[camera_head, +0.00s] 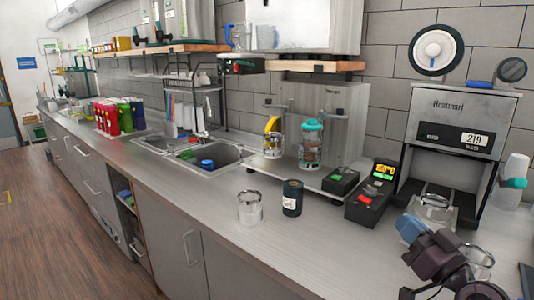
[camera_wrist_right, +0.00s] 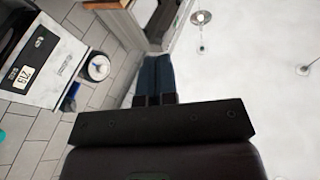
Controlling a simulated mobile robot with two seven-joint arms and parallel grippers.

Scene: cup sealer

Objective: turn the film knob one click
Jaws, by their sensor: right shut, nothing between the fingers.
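The cup sealer (camera_head: 458,112) stands at the right against the tiled wall, with a display reading 219. A dark round knob (camera_head: 512,69), which looks like the film knob, sits above its right side. A white film roll (camera_head: 436,50) with a dark rim is to its left. In the right wrist view the sealer (camera_wrist_right: 45,55) and the film roll (camera_wrist_right: 98,67) lie sideways at the left. My right gripper (camera_head: 408,228) is low in front of the sealer, well below the knob; its blue fingers (camera_wrist_right: 155,75) are together and empty. My left gripper is out of view.
A clear cup (camera_head: 434,208) is in the sealer's lower opening, near my right gripper. A black box with a lit display (camera_head: 372,195), a dark can (camera_head: 292,198) and a glass jar (camera_head: 250,209) stand to the left. The front counter is mostly clear.

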